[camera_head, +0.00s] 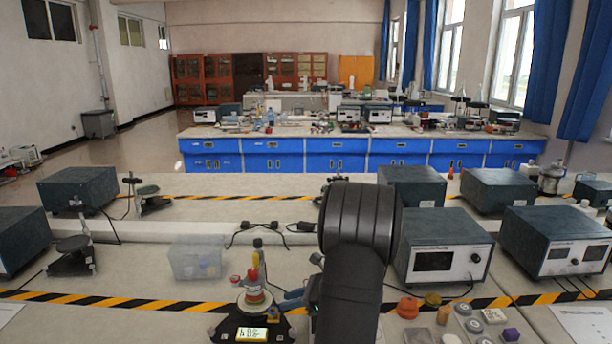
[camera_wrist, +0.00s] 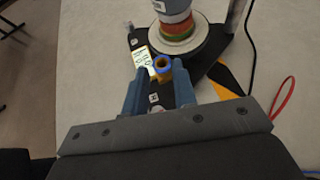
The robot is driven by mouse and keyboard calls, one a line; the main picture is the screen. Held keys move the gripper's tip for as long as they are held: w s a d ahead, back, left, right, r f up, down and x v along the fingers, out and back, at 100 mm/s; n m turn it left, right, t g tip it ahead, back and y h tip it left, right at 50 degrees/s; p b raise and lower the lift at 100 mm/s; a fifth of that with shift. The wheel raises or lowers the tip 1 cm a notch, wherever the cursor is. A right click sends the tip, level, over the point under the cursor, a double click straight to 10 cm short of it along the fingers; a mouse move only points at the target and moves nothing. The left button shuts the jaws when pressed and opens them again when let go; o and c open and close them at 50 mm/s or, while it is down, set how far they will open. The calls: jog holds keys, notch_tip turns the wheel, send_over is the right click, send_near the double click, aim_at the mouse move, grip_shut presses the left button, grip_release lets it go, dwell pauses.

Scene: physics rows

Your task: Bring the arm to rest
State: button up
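My arm (camera_head: 352,270) rises in the front middle of the head view and hides part of the table behind it. Just beyond the fingertips is a small blue and yellow ring-like piece (camera_wrist: 162,66) on a black base (camera_wrist: 183,92). In the head view, a blue-grey part of the gripper shows left of my arm, close to the black-based device (camera_head: 226,327). A round white plate with a coloured stack (camera_head: 254,289) stands on that device.
A clear bin (camera_head: 195,260) stands left of the device. Grey instrument boxes (camera_head: 443,247) stand to the right. An orange knob-like piece (camera_head: 408,307), several discs and a purple block (camera_head: 510,334) lie front right. A red loop (camera_wrist: 283,103) lies on the table.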

jog(key=shift+w+a+r, duration=0.2)
jog(key=shift+s+d+f, duration=0.1)
dwell(0.4)
